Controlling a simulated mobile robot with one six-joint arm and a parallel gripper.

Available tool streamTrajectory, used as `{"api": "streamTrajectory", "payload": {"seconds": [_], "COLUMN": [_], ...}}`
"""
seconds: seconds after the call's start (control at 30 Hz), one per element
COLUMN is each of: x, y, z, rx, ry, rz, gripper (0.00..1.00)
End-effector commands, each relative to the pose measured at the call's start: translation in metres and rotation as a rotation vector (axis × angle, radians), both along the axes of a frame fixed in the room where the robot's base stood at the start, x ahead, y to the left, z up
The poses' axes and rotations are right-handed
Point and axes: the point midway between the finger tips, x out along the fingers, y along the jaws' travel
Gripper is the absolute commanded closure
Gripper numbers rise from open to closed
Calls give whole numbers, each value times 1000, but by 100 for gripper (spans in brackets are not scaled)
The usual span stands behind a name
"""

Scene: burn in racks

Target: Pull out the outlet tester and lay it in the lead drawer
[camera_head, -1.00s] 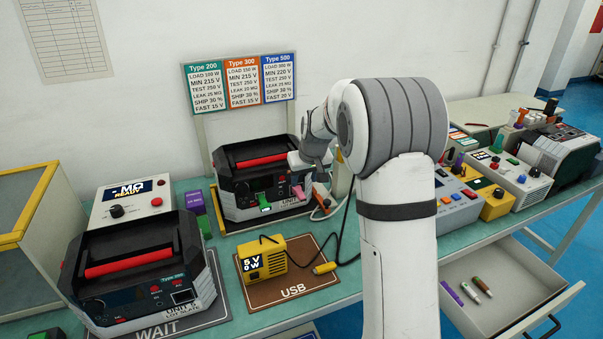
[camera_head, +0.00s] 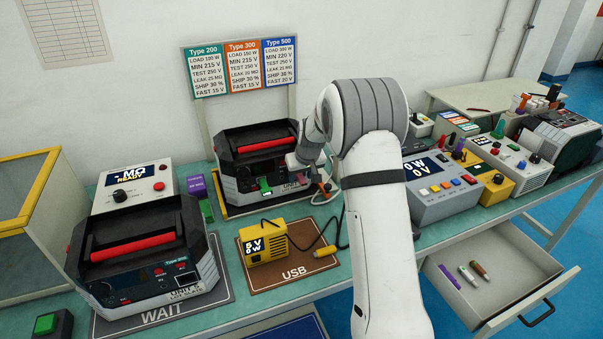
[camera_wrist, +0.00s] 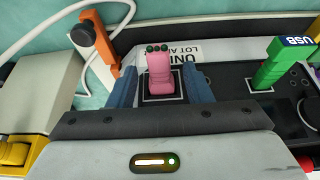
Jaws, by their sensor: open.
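The outlet tester, a pink plug with dark green dots on its end (camera_wrist: 160,74), stands in a square socket on the front of the power unit (camera_head: 262,170). My gripper (camera_wrist: 160,88) is open, its two blue fingers on either side of the pink tester, with a gap showing on each side. In the head view the gripper is at the unit's right front and mostly covers the tester. The lead drawer (camera_head: 529,262) is pulled open at the lower right. Small purple, white and brown items lie in it.
A green USB plug (camera_wrist: 284,62) stands right of the tester in the wrist view. An orange piece (camera_wrist: 100,45) and a white cable are on the left. A yellow USB load (camera_head: 266,243) sits on a brown mat. Much of the drawer floor is bare.

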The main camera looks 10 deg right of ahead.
Motion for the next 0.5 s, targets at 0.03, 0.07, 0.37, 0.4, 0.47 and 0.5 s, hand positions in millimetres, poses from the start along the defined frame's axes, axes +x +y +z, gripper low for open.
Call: {"api": "streamTrajectory", "payload": {"seconds": [0.03, 0.07, 0.37, 0.4, 0.47, 0.5], "x": [0, 0, 0, 0, 0, 0], "y": [0, 0, 0, 1, 1, 2], "z": [0, 0, 0, 0, 0, 0], "rx": [0, 0, -1, -1, 0, 0], "ry": [0, 0, 1, 1, 1, 1], "rz": [0, 0, 1, 1, 2, 2], "gripper": [55, 55, 79, 83, 87, 91]}}
